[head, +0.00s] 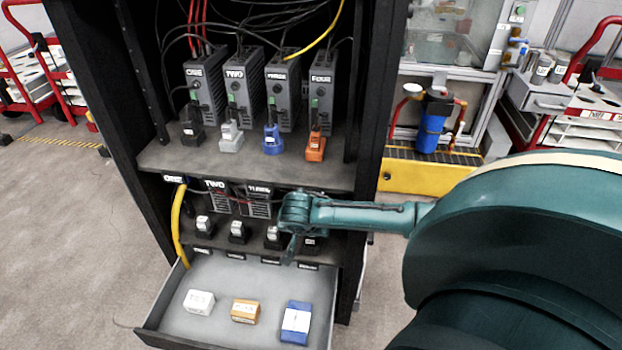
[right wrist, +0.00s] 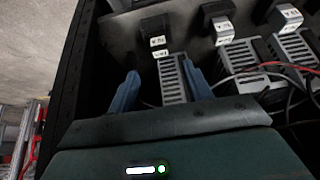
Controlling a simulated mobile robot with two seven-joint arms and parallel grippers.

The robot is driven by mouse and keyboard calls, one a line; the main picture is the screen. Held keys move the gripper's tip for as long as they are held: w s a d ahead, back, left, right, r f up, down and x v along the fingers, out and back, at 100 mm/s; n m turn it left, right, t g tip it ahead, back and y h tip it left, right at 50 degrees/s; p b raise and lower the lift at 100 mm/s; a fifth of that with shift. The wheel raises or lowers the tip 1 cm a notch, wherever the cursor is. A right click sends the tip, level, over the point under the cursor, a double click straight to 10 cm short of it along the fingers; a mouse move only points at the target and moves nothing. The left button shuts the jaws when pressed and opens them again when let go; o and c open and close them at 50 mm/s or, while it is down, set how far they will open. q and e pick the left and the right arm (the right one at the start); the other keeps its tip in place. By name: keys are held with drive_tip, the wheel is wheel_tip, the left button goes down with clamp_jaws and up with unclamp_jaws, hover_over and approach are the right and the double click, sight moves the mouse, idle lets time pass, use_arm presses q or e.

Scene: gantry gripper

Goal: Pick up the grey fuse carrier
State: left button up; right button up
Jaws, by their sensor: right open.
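The grey fuse carrier (head: 230,136) sits on the cabinet's upper shelf, in front of the module labelled TWO. A black carrier (head: 193,132) is to its left, and a blue carrier (head: 272,139) and an orange carrier (head: 315,147) are to its right. My right gripper (head: 290,248) is below that shelf, in front of the lower shelf and well apart from the grey carrier. In the right wrist view its two blue fingers (right wrist: 160,70) are open. A grey vented module (right wrist: 172,85) shows beyond and between them. My left gripper is not in view.
Several black blocks with white labels (head: 238,232) stand on the lower shelf. Below, an open drawer (head: 180,330) holds a white box (head: 199,302), an orange box (head: 245,311) and a blue box (head: 296,322). A yellow cable (head: 178,230) hangs at the left; wires hang above the modules.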

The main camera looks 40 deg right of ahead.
sight(310, 247)
drive_tip(key=b+x, duration=0.2)
drive_tip(key=x, duration=0.4)
drive_tip(key=shift+f, duration=0.1)
drive_tip(key=shift+w+d+f+b, duration=0.1)
drive_tip(key=shift+w+f+b, duration=0.05)
drive_tip(key=shift+f+b, duration=0.2)
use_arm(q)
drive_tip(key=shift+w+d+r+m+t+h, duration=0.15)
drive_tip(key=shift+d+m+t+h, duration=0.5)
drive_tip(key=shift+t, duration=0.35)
use_arm(e)
drive_tip(key=shift+r, duration=0.1)
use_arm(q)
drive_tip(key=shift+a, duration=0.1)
use_arm(e)
drive_tip(key=c, duration=1)
